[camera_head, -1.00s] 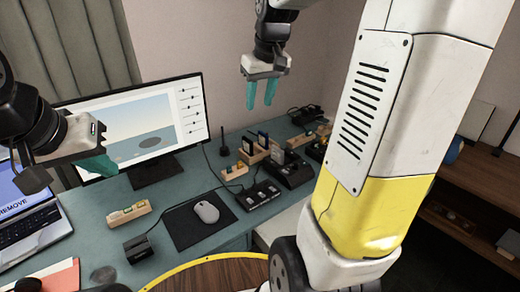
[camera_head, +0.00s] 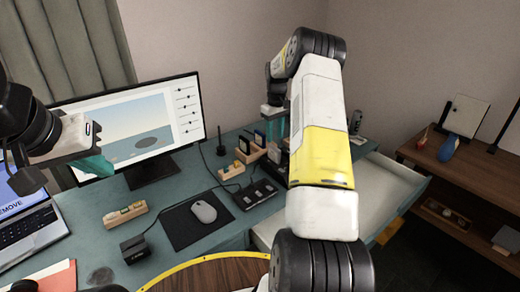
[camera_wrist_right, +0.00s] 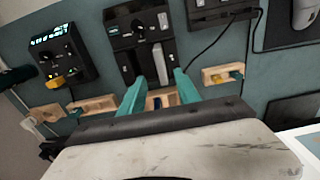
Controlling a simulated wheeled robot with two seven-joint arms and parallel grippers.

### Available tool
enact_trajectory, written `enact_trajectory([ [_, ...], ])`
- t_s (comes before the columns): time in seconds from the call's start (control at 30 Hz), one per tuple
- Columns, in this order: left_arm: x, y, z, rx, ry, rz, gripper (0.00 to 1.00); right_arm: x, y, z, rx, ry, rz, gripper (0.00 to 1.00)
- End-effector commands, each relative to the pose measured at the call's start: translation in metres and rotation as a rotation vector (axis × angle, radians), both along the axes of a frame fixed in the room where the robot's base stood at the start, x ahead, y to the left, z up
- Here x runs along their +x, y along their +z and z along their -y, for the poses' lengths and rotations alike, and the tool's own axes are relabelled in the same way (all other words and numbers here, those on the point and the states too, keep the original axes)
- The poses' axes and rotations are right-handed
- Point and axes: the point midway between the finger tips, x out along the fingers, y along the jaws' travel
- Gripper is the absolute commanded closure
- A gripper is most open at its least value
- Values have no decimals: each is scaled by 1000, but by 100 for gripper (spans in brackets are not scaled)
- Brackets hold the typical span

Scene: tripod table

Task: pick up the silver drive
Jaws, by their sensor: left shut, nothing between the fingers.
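In the right wrist view, a silver-grey slab (camera_wrist_right: 160,64), which looks like the silver drive, stands in a black dock (camera_wrist_right: 128,42) beside a darker slab. My right gripper (camera_wrist_right: 158,85) is open and empty, its teal fingers pointing toward the dock. Whether they touch anything I cannot tell. In the head view the right gripper (camera_head: 283,126) is partly hidden behind my own right arm, which also covers much of the dock area. My left gripper (camera_head: 95,165) is shut and empty, in front of the monitor at the left.
Wooden holders with small items (camera_head: 250,148) stand near the dock. A black hub (camera_head: 258,194), mouse (camera_head: 204,212), monitor (camera_head: 140,128) and laptop (camera_head: 28,230) are on the teal desk. An open drawer (camera_head: 385,185) juts out at the right, by a brown shelf (camera_head: 470,185).

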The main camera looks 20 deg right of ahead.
Motion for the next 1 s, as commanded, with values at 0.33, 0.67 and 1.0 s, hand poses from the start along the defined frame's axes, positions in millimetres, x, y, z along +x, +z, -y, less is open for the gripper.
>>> enact_trajectory([
  [0.33, 0, 0, 0, 0, 0, 0, 100, -3, -37, -1, 1, 2, -3, 61],
  [0.67, 0, 0, 0, 0, 0, 0, 100, -3, -68, -1, 0, 0, 1, 61],
  [1.0, 0, 0, 0, 0, 0, 0, 100, -3, -68, -1, 0, 0, 0, 100],
])
